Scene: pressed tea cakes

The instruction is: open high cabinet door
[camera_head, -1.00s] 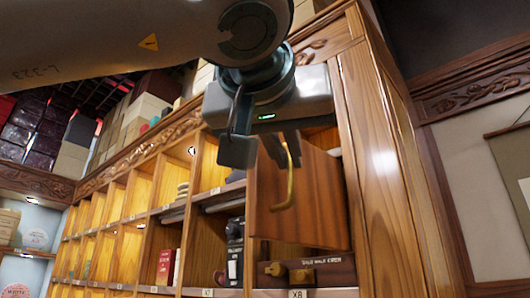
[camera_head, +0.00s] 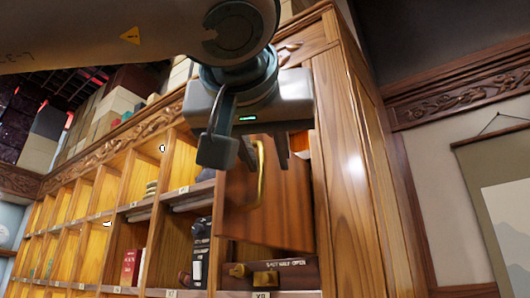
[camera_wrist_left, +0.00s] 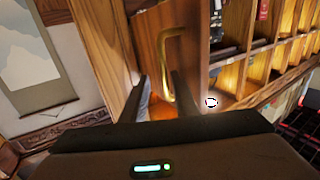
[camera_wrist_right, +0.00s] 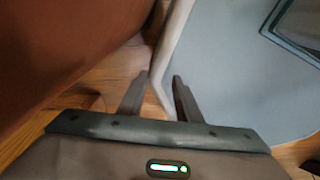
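The high cabinet door (camera_head: 272,205) is a brown wooden panel with a curved brass handle (camera_head: 262,172), at the upper right of the shelf unit in the head view. It stands partly open, swung out from its compartment. My left gripper (camera_head: 247,155) is at the door's upper part, its fingers apart around the handle's area. In the left wrist view the handle (camera_wrist_left: 164,62) shows between the two spread fingers; whether they touch it I cannot tell. My right gripper (camera_wrist_right: 158,85) is open and empty, low down by a wooden floor, seen only in its wrist view.
The open shelves (camera_head: 95,200) hold a red box (camera_head: 131,267) and a dark bottle-like item (camera_head: 200,250). Stacked boxes (camera_head: 110,112) sit on top. A hanging scroll (camera_head: 505,190) is on the right wall.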

